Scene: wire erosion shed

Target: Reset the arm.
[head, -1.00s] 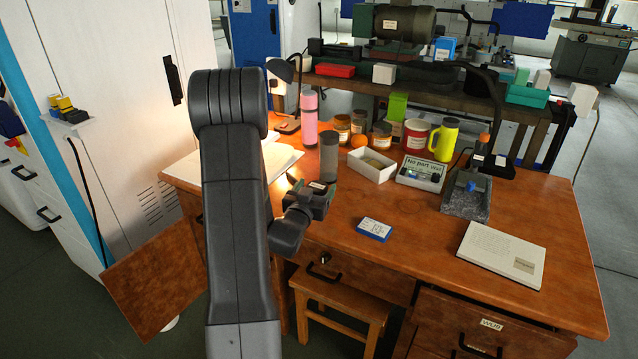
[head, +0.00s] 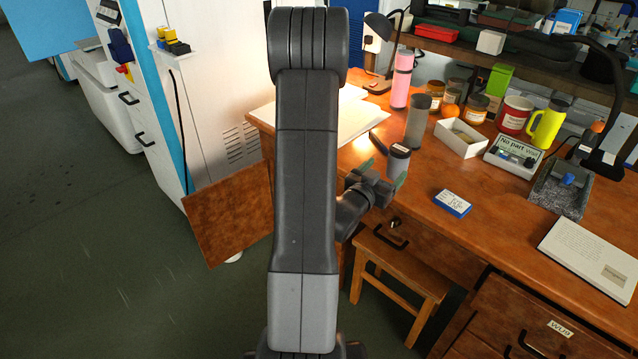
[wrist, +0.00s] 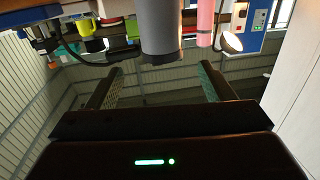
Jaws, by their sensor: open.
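My gripper (head: 384,174) is at the desk's front left edge in the head view, at the end of my grey arm. Its two fingers stand apart, with nothing between them in the wrist view (wrist: 160,86). A short grey cylinder (head: 398,163) with a dark top shows right by the fingers in the head view; I cannot tell whether they touch. A grey cylinder (wrist: 160,30) also shows beyond the fingers in the wrist view, which looks upside down.
The wooden desk (head: 440,235) holds a tall grey tumbler (head: 417,122), a pink bottle (head: 402,80), a white box (head: 461,140), a blue-edged card (head: 452,204) and several jars. A stool (head: 400,285) stands in front. A white cabinet (head: 215,85) and open floor lie left.

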